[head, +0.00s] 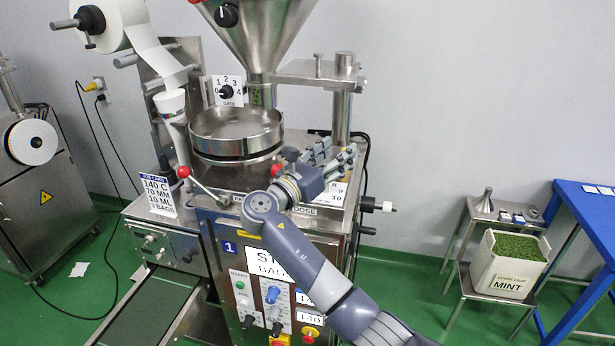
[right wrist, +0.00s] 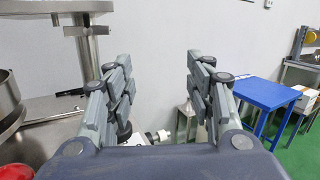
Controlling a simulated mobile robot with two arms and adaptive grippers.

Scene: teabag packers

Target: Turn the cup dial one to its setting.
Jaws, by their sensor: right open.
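The cup dial's DOSE plate (head: 335,192) is on the upper front of machine 1; the figures 8, 9 and 10 show at its right side. My right gripper and forearm cover the rest, so the dial's pointer and setting are hidden. My right gripper (head: 336,157) is open and empty, above and in front of the plate, with its fingers pointing right. In the right wrist view the open fingers (right wrist: 165,85) have nothing between them but wall and background. A job card (head: 159,194) reads 140 C, 70 MM, 10 ML, 3 bags. My left gripper is not in view.
A side shaft with a white end (head: 387,207) sticks out right of the machine. The steel bowl (head: 236,133), a red-knobbed lever (head: 184,172) and a steel post (head: 341,112) stand close by. A mint bin (head: 508,265) and blue table (head: 590,215) are at right.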

